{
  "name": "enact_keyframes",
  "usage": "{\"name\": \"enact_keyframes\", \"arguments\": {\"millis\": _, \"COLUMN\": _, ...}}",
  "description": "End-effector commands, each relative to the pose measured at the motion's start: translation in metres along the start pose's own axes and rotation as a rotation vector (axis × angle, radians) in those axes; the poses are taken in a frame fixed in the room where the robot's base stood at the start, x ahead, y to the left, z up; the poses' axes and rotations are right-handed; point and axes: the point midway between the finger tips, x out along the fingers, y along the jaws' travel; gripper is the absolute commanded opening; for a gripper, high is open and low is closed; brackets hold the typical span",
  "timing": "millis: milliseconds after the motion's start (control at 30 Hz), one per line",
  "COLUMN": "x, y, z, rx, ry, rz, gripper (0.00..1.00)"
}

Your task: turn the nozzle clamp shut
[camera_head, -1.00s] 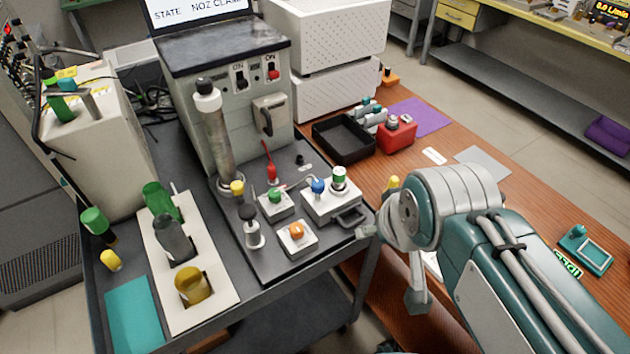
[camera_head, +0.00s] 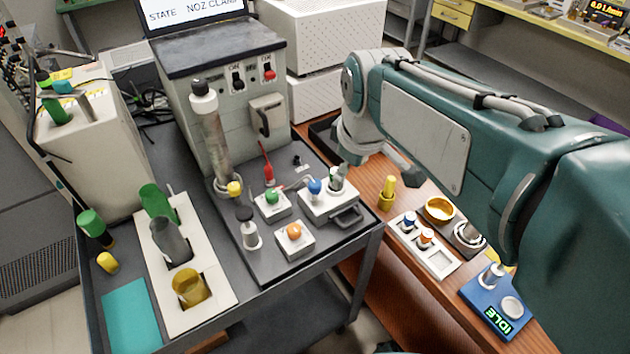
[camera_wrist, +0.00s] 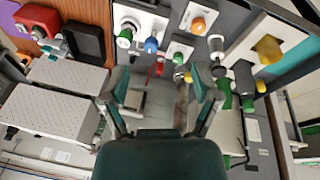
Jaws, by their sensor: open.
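A red-handled lever (camera_head: 268,168) stands upright on the dark deck in front of the grey machine (camera_head: 225,100), right of its clear column (camera_head: 212,140). It looks like the nozzle clamp, but I cannot tell for sure. It also shows in the wrist view (camera_wrist: 159,69), partly blurred, between and beyond my fingertips. The screen (camera_head: 195,12) reads "STATE NOZ CLA…", with the end cut off. My gripper (camera_wrist: 159,75) is open and empty in the wrist view, its two fingers spread apart above the deck. In the head view my arm largely hides it.
Close to the lever are a green knob (camera_head: 271,196), a blue knob (camera_head: 315,186) and an orange knob (camera_head: 294,231) on white bases. A yellow-topped piece (camera_head: 388,188) and a blue device (camera_head: 497,305) sit on the wooden bench.

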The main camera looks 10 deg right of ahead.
Motion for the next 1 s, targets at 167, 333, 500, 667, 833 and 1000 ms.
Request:
{"name": "enact_keyframes", "arguments": {"millis": 167, "x": 0.015, "y": 0.014, "z": -0.028, "rx": -0.184, "ry": -0.047, "rz": -0.047, "gripper": 0.79}}
{"name": "enact_keyframes", "arguments": {"millis": 333, "x": 0.033, "y": 0.025, "z": -0.052, "rx": -0.362, "ry": -0.082, "rz": -0.095, "gripper": 0.79}}
{"name": "enact_keyframes", "arguments": {"millis": 500, "x": 0.055, "y": 0.035, "z": -0.076, "rx": -0.539, "ry": -0.11, "rz": -0.15, "gripper": 0.79}}
{"name": "enact_keyframes", "arguments": {"millis": 667, "x": 0.076, "y": 0.041, "z": -0.095, "rx": -0.689, "ry": -0.127, "rz": -0.199, "gripper": 0.79}}
{"name": "enact_keyframes", "arguments": {"millis": 833, "x": 0.087, "y": 0.044, "z": -0.105, "rx": -0.774, "ry": -0.134, "rz": -0.228, "gripper": 0.79}}
{"name": "enact_keyframes", "arguments": {"millis": 1000, "x": 0.096, "y": 0.043, "z": -0.104, "rx": -0.785, "ry": -0.135, "rz": -0.232, "gripper": 0.79}}
